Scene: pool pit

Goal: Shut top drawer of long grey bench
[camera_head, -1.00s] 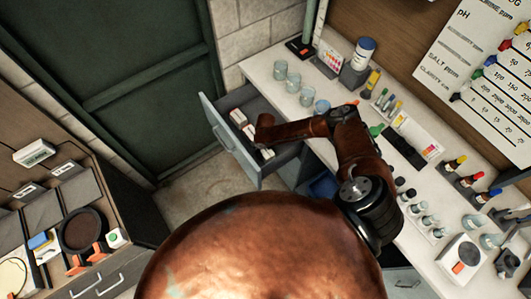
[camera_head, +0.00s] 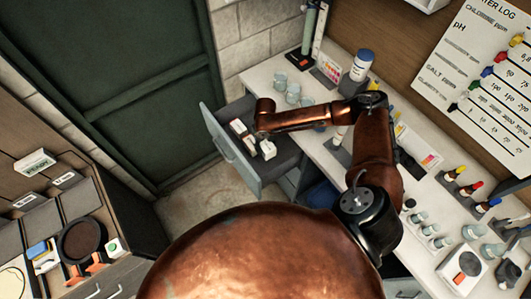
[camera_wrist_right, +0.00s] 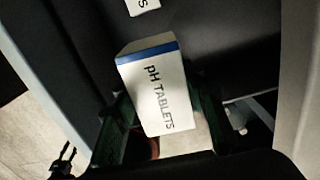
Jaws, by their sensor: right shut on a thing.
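The top drawer (camera_head: 229,149) of the long grey bench stands pulled well out, left of the worktop. Small white boxes (camera_head: 238,127) sit inside it. My right gripper (camera_wrist_right: 160,122) is shut on a white box with a blue edge, marked pH TABLETS (camera_wrist_right: 157,85), between its dark green fingers. This box also shows in the head view (camera_head: 268,150), at the drawer's right part. I cannot tell whether it still touches the drawer floor. The drawer's dark inside (camera_wrist_right: 225,40) fills much of the wrist view. My left gripper is out of view.
The bench top (camera_head: 258,72) carries glass beakers (camera_head: 293,92), a white bottle with a blue lid (camera_head: 362,65) and several droppers. A second cabinet with trays (camera_head: 82,240) stands at left. Bare floor (camera_head: 195,205) lies between, before a dark green door (camera_head: 110,90).

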